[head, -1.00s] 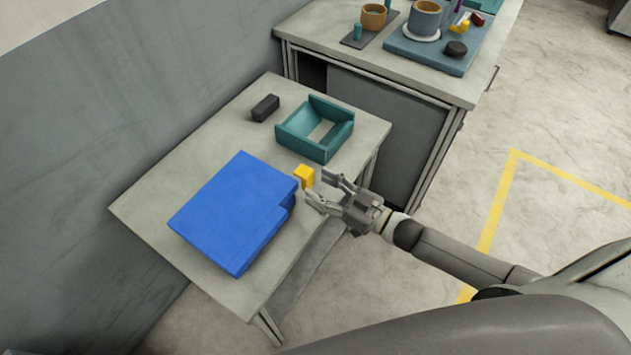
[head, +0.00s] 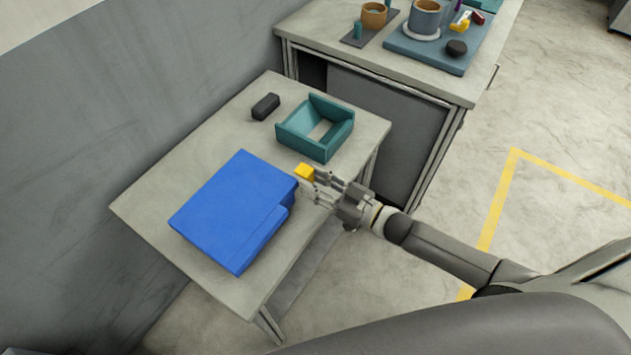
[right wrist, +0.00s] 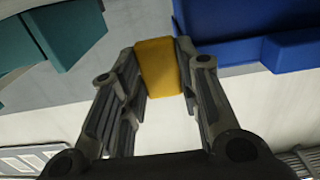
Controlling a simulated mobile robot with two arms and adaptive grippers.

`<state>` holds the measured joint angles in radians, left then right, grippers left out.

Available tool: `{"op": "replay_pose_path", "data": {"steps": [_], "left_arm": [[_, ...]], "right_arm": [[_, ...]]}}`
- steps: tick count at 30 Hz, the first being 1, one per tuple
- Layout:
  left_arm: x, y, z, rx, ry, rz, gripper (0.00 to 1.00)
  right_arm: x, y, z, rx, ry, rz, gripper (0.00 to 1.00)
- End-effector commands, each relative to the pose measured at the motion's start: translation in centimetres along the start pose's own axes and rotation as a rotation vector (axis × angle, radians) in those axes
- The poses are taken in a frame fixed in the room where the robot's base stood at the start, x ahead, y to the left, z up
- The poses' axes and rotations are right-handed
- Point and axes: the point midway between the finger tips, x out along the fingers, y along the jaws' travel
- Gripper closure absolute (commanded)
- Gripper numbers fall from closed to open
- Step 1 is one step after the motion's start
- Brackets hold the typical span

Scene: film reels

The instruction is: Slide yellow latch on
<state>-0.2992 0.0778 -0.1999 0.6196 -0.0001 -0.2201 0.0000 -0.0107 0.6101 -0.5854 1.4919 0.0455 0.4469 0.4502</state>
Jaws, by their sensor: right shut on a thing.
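The yellow latch (head: 304,172) is a small block at the right corner of the blue case (head: 228,208), which lies on the near table. My right gripper (head: 312,185) is shut on the yellow latch. In the right wrist view the yellow latch (right wrist: 159,68) stands between the two fingers, with the blue case (right wrist: 245,40) close beside it at the right. Whether the latch touches the case is hard to tell, as a finger covers part of the gap. My left gripper is not in view.
A teal open-topped tray (head: 285,133) stands just behind the latch on the table (head: 190,160). A small black block (head: 265,107) lies left of the tray. A second bench (head: 330,45) with cups and small items is at the back. The wall borders the table's left.

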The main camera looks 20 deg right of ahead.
Motion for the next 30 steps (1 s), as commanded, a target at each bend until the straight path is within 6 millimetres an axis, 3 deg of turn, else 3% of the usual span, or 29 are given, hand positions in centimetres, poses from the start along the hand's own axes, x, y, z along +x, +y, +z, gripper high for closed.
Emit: {"op": "replay_pose_path", "data": {"steps": [5, 12, 20, 21, 26, 30], "left_arm": [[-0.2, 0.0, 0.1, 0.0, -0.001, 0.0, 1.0], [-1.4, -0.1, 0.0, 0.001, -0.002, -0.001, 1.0], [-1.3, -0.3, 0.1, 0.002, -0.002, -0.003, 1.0], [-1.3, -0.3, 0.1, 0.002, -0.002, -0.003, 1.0], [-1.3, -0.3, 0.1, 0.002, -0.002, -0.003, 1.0], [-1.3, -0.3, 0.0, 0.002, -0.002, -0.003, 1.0]], "right_arm": [[0.0, -0.3, -0.1, 0.001, 0.0, 0.0, 1.0], [0.0, -3.6, -0.2, 0.003, -0.001, 0.0, 1.0], [0.0, -3.8, 0.1, -0.001, -0.001, 0.0, 1.0], [0.0, -3.8, 0.1, -0.001, -0.001, 0.0, 0.67], [0.0, -3.8, 0.0, -0.001, -0.001, 0.0, 0.47], [0.0, -3.8, 0.0, 0.0, -0.001, 0.0, 0.47]]}}
